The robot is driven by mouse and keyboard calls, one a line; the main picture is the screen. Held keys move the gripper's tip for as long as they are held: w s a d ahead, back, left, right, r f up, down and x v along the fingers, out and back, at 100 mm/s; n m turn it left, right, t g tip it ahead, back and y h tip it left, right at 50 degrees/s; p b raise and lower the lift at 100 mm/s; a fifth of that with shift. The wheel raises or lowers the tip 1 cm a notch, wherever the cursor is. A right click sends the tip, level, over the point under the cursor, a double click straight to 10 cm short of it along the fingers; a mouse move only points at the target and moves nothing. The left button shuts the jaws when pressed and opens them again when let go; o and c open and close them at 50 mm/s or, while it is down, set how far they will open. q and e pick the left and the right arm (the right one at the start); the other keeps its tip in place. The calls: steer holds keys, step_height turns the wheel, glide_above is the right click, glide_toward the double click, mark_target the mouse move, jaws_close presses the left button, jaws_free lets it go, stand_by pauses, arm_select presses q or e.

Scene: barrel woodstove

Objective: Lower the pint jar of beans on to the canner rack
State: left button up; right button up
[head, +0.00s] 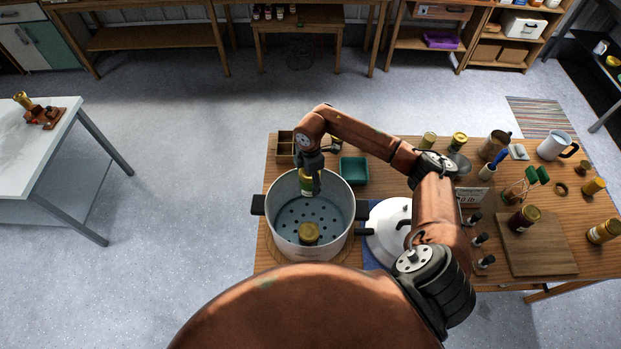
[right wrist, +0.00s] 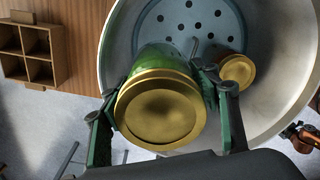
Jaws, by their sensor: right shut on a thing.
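The pint jar of beans (head: 307,187) has a gold lid and green contents. My right gripper (head: 310,172) is shut on it near the lid, at the far inner side of the canner (head: 265,228). In the right wrist view the jar (right wrist: 158,108) sits between both fingers (right wrist: 160,100), lid toward the camera. The perforated canner rack (head: 293,215) lies at the bottom of the pot; the jar appears above it, though I cannot tell the gap. A second gold-lidded jar (head: 309,234) stands on the rack's near side. My left gripper is not in view.
The canner lid (head: 385,245) lies right of the pot. A green tray (head: 354,170) and a wooden divided box (head: 284,150) stand behind it. The right side of the table holds jars, a white pitcher (head: 555,145) and a cutting board (head: 540,252). The rack's left part is clear.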

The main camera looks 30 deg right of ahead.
steer(key=shift+s+f+b, duration=0.55)
steer(key=shift+s+f, duration=0.2)
steer(key=shift+f, duration=0.05)
steer(key=f+b, duration=0.1)
steer(key=f, duration=0.1)
steer(key=w+f+b, duration=0.1)
steer(key=f, duration=0.1)
steer(key=shift+s+f+b, duration=0.2)
steer(key=shift+f+b, duration=0.1)
steer(key=shift+b, duration=0.1)
step_height(320, 180, down, 7)
steer(key=b, duration=0.4)
steer(key=shift+f, duration=0.2)
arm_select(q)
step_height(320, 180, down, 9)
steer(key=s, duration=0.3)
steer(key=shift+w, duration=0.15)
